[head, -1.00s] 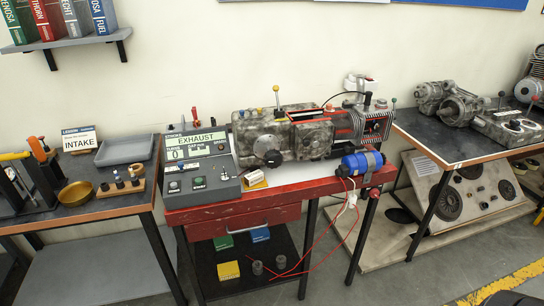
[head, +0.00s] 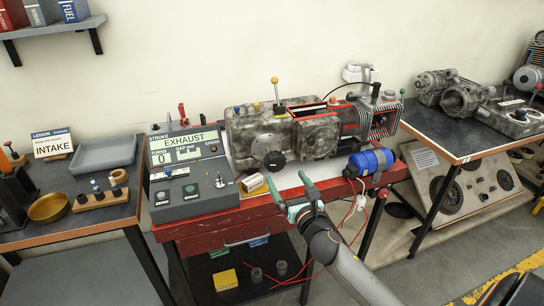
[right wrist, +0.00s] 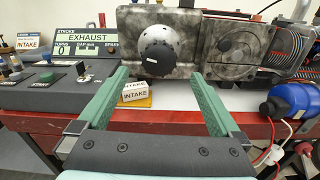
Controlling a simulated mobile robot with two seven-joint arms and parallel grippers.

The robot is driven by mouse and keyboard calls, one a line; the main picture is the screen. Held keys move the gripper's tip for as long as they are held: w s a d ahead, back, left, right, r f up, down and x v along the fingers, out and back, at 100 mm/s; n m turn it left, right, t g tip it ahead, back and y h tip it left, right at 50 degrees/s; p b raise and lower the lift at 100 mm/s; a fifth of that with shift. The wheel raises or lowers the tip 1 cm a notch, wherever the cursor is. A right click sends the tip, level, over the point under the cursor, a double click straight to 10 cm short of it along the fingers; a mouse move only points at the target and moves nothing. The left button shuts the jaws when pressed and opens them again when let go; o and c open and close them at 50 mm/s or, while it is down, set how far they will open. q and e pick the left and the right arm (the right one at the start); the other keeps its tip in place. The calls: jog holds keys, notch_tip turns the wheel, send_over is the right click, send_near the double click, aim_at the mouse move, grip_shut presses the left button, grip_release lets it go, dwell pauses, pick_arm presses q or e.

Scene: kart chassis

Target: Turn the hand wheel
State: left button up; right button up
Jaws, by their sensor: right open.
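The hand wheel, a black scalloped knob (head: 274,160) with a small white mark, sits on the front left of the grey mottled engine housing (head: 315,138). In the right wrist view the wheel (right wrist: 159,58) shows ahead, between the two fingers and a little above them. My right gripper (head: 287,180) is open and empty, in front of and below the wheel, apart from it. In the right wrist view its green fingers (right wrist: 160,90) are spread wide. The control box display (head: 185,143) reads EXHAUST, with 0 under turns. My left gripper is out of view.
A small INTAKE block (right wrist: 136,94) lies on the red bench (head: 222,222) close to my fingers. The left table (head: 100,217) holds a grey tray and brass bowl.

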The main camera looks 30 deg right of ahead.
aim_at(273, 157)
jog(key=x, duration=1.1)
jog(key=shift+w+b, duration=0.3)
jog(key=shift+w, duration=0.05)
jog(key=c, duration=1.3)
jog(key=shift+o, duration=0.2)
jog(key=shift+m, duration=0.3)
